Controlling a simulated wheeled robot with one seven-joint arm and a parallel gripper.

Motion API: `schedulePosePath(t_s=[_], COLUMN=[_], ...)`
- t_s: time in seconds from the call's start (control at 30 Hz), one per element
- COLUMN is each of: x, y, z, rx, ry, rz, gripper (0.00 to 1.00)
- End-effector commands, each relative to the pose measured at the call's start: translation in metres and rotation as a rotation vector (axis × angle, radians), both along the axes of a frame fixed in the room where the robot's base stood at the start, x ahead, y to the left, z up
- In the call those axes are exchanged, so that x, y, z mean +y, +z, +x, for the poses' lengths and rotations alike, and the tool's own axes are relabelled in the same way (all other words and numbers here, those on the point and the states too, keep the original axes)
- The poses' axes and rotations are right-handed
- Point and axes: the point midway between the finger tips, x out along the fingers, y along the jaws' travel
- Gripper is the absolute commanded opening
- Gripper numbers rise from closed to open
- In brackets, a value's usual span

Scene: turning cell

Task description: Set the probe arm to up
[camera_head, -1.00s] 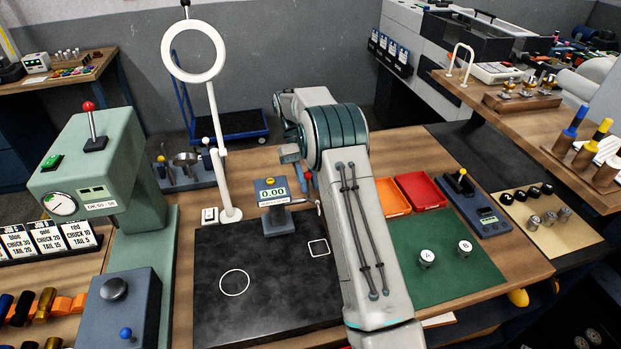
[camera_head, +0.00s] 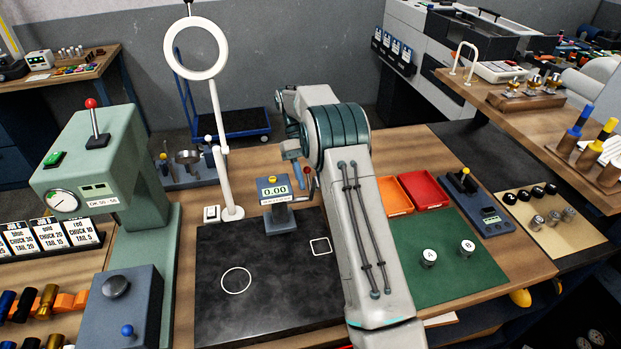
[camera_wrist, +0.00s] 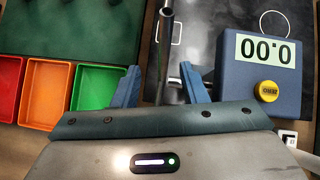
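The blue gauge (camera_head: 273,188) reads 0.00 and stands at the back of the black mat. It also shows at the right of the wrist view (camera_wrist: 262,70), with a yellow button on it. A grey metal rod (camera_wrist: 166,40), apparently the probe arm, joins the gauge's side by a short pin. In the wrist view my gripper (camera_wrist: 162,92) has its two blue fingers apart, with the rod passing between them and a gap showing at each side. In the head view my gripper is beside the gauge, largely hidden by my arm; the rod's exact tilt is unclear there.
A white ring lamp (camera_head: 232,212) stands left of the gauge. Orange (camera_head: 393,212) and red (camera_head: 425,205) trays lie to the right, with a green mat (camera_head: 450,285) in front. The black mat (camera_head: 265,310) is clear apart from its white outlines.

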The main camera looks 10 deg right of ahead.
Motion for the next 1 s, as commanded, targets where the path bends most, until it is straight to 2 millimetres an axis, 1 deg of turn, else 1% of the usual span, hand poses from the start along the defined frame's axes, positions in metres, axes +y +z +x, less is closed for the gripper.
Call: schedulePosePath(t_s=[0.07, 0.2, 0.27, 0.43, 0.47, 0.5, 0.53, 0.6, 0.67, 0.73, 0.83, 1.0], x=[0.000, -0.001, -0.014, -0.047, -0.054, -0.063, -0.070, -0.084, -0.092, -0.095, -0.095, -0.096], y=[0.008, 0.035, 0.041, 0.063, 0.067, 0.073, 0.076, 0.087, 0.092, 0.097, 0.102, 0.105], z=[0.001, 0.000, -0.008, -0.028, -0.031, -0.036, -0.039, -0.046, -0.051, -0.055, -0.059, -0.061], rx=[-0.005, -0.008, -0.005, -0.005, -0.004, -0.005, -0.005, -0.003, -0.003, -0.002, -0.002, -0.001], ry=[0.000, -0.001, -0.003, -0.008, -0.011, -0.014, -0.016, -0.018, -0.015, -0.009, 0.000, 0.006], rz=[0.000, -0.001, -0.002, -0.004, -0.006, -0.007, -0.008, -0.004, -0.003, -0.002, -0.002, -0.001], gripper=[0.39, 0.39, 0.39, 0.39, 0.41, 0.45, 0.39, 0.39, 0.39, 0.39, 0.39, 0.39])
